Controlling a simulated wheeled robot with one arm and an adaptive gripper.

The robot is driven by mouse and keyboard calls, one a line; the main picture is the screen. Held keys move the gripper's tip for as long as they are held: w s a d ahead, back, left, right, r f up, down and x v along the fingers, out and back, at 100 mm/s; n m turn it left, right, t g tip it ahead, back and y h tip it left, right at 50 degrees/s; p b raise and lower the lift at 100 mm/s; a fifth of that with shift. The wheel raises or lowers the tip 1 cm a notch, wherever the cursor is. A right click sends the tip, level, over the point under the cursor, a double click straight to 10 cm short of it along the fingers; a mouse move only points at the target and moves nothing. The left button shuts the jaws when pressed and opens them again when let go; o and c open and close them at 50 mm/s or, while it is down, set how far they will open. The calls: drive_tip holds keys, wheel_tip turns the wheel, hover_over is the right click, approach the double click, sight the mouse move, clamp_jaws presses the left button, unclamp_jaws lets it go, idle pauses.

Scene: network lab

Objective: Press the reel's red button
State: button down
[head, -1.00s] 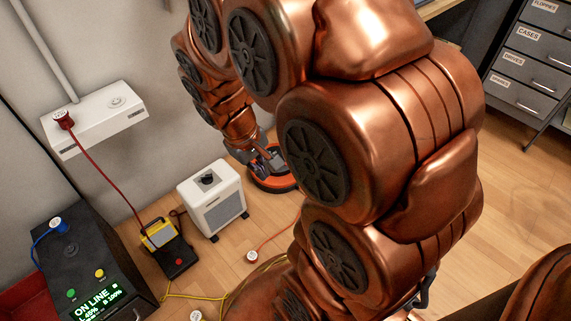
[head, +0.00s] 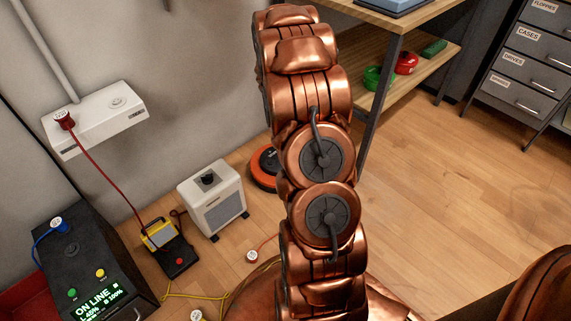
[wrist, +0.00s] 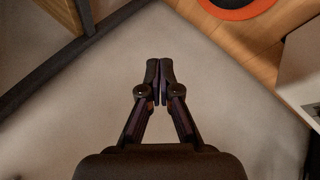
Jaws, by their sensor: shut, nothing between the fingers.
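An orange-and-black round thing (head: 263,170), which looks like the reel, lies on the floor by the wall in the head view, partly hidden behind my arm. Its orange rim also shows at the top right of the wrist view (wrist: 238,13), cut off by the frame edge. I cannot make out a red button on it. My gripper (wrist: 160,72) is shut and empty in the wrist view, its fingertips together in front of the pale wall, to the left of and below the orange rim in the picture. My arm hides the gripper in the head view.
A white heater-like box (head: 213,200) stands left of the reel. A yellow lamp (head: 159,234) sits on a black base with a red button (head: 180,261). Cords cross the floor. A shelf table (head: 400,88) stands behind my arm. The floor at right (head: 460,200) is clear.

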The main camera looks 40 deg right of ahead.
drive_tip(key=w+d+f+n+t+y, duration=0.25)
drive_tip(key=d+f, duration=0.25)
drive_tip(key=f, duration=0.6)
drive_tip(key=s+a+f+n+y, duration=0.1)
drive_tip(key=s+f+y, duration=0.1)
drive_tip(key=f, duration=0.4)
drive_tip(key=s+a+f+n+y, duration=0.1)
drive_tip(key=s+f+n+y, duration=0.1)
drive_tip(key=f, duration=0.4)
drive_tip(key=shift+s+f+t, duration=0.15)
drive_tip(key=shift+s+t, duration=0.2)
drive_tip(key=shift+t, duration=0.1)
drive_tip(key=shift+f, duration=0.1)
wheel_tip(320, 180, down, 7)
drive_tip(key=b, duration=0.5)
drive_tip(key=shift+r, duration=0.2)
drive_tip(key=shift+f, duration=1)
drive_tip(key=shift+f+p, duration=0.15)
drive_tip(key=shift+p, duration=0.2)
drive_tip(key=shift+f, duration=0.3)
